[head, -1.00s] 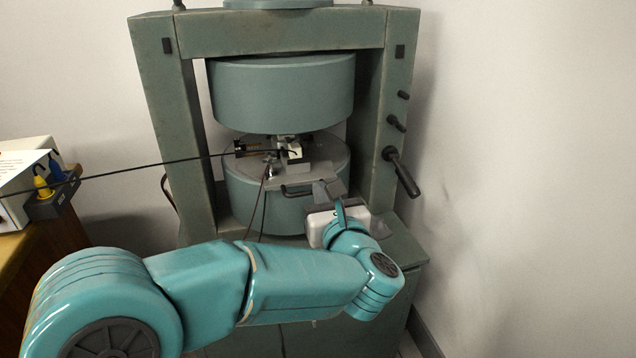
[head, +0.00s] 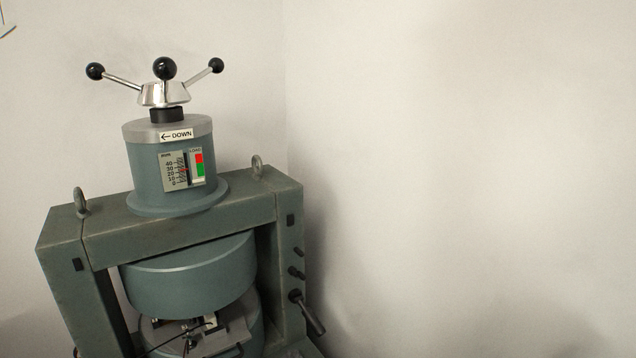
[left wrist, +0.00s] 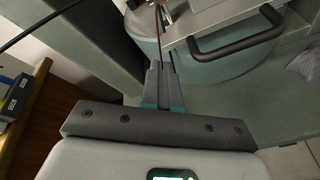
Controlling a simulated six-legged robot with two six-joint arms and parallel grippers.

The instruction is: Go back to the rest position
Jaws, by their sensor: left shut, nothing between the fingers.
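My left gripper (left wrist: 163,88) shows in the left wrist view with its two fingers together and nothing between them. It is in front of the green magnet press, apart from the sliding plate (left wrist: 225,22) and its black handle (left wrist: 238,36), which lie ahead and to the right. In the head view the magnet press (head: 180,230) stands at the left, and neither of my grippers is in that view. The lower pole and the plate (head: 222,337) show at the bottom edge of the head view, partly cut off.
A three-armed hand wheel (head: 163,93) tops the press above a scale (head: 184,170). A lever (head: 307,312) sticks out at the press's right side. In the left wrist view, a dark cable (left wrist: 40,25) crosses the upper left above a wooden table edge (left wrist: 28,98).

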